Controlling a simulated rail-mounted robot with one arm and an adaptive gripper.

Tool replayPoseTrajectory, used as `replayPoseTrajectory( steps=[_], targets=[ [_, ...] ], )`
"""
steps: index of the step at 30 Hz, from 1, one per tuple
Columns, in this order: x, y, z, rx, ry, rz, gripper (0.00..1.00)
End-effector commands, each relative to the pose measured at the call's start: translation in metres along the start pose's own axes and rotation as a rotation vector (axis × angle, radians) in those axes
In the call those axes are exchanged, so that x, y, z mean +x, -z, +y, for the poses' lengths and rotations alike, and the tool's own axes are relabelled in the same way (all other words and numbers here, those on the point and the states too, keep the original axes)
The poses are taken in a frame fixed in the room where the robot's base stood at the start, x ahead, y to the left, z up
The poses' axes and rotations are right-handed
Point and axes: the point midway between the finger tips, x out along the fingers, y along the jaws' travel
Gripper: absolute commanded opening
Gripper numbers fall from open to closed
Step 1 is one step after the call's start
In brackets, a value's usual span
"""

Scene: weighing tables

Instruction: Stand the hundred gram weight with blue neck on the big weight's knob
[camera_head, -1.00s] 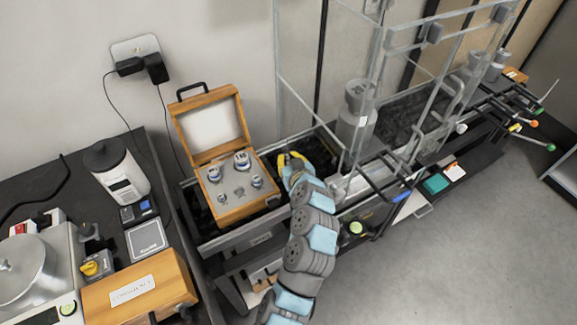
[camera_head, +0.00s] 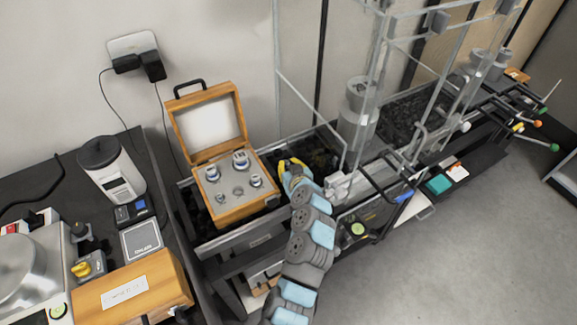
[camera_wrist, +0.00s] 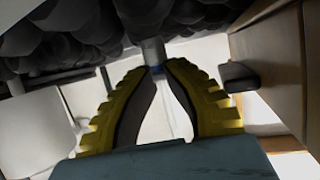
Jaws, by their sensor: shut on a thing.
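My gripper (camera_head: 291,166) has yellow fingers and is right of the open wooden weight box. In the wrist view my gripper (camera_wrist: 157,70) is shut on a small grey metal weight (camera_wrist: 152,50), with a bit of blue showing at the fingertips. The held weight cannot be made out in the head view. A big grey cylindrical weight (camera_head: 356,128) stands upright to the right, behind clear panels, with a narrower knob (camera_head: 362,88) on top. My gripper is left of it and apart from it.
The wooden box (camera_head: 237,211) holds several weights, some with blue bands. Clear framed panels (camera_head: 375,75) rise around the big weight. More big weights (camera_head: 478,62) stand at the far right. A second wooden box (camera_head: 135,290) and scale (camera_head: 35,275) are at left.

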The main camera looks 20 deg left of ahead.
Motion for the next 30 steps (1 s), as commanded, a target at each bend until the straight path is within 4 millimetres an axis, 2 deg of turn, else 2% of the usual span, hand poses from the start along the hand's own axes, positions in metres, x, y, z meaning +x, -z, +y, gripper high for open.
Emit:
replayPoseTrajectory(
  steps=[8,9,11,12,24,30],
  targets=[
    [0.001,-0.002,0.000,-0.001,-0.001,0.001,0.00],
    [0.001,-0.002,0.000,-0.001,-0.001,0.001,0.15],
    [0.000,-0.001,0.000,-0.001,-0.001,0.001,0.32],
    [0.000,-0.001,0.000,-0.001,-0.001,0.001,0.37],
    [-0.002,0.004,0.001,0.000,-0.001,0.001,0.37],
    [-0.019,0.002,0.001,0.000,-0.002,0.001,0.37]
  ],
)
